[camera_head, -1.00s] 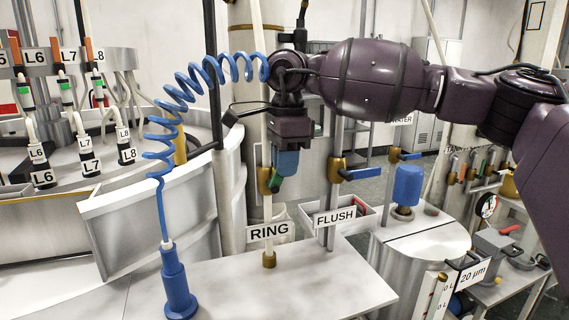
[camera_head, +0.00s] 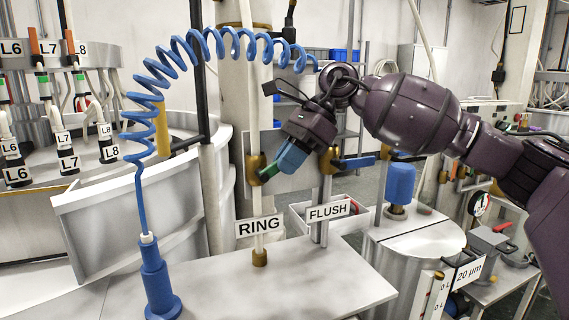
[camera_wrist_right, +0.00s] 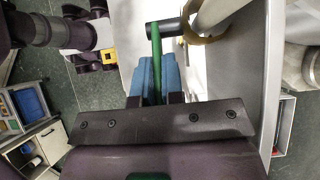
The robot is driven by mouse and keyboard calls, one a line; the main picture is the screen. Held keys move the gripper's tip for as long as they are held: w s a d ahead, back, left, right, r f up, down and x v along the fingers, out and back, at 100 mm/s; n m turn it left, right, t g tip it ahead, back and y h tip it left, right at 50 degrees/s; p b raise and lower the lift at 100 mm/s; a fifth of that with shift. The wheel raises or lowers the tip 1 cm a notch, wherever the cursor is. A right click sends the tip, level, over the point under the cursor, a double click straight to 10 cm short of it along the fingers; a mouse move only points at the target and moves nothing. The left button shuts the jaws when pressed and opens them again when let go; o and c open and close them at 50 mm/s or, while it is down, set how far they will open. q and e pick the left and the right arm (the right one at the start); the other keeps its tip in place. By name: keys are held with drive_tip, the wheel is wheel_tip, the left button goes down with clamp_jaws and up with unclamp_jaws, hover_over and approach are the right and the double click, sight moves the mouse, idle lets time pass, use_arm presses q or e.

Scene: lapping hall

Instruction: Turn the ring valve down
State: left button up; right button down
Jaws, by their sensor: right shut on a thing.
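The ring valve (camera_head: 254,168) is a brass body on the pale upright pipe above the RING sign (camera_head: 258,226). Its short green lever (camera_head: 268,173) points to the right from the body. My right gripper (camera_head: 287,160), with blue fingers, comes in tilted from the upper right and is shut on the green lever. In the right wrist view the lever (camera_wrist_right: 156,45) runs between the blue fingers (camera_wrist_right: 146,75) to a dark stem (camera_wrist_right: 162,34) beside a brass collar (camera_wrist_right: 208,38). The fingers hide part of the lever. My left gripper is not in view.
The flush valve (camera_head: 328,160) with its blue lever (camera_head: 355,162) stands close to the right of my gripper, above the FLUSH sign (camera_head: 327,211). A coiled blue hose (camera_head: 140,120) hangs at the left. The white tabletop (camera_head: 320,270) below is mostly clear.

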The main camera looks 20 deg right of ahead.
drive_tip(key=shift+r, duration=0.1)
idle(0.4)
drive_tip(key=c, duration=1.2)
unclamp_jaws()
drive_tip(key=shift+c, duration=0.2)
drive_tip(key=v, duration=1)
drive_tip(key=shift+d, duration=0.45)
drive_tip(key=shift+r, duration=0.1)
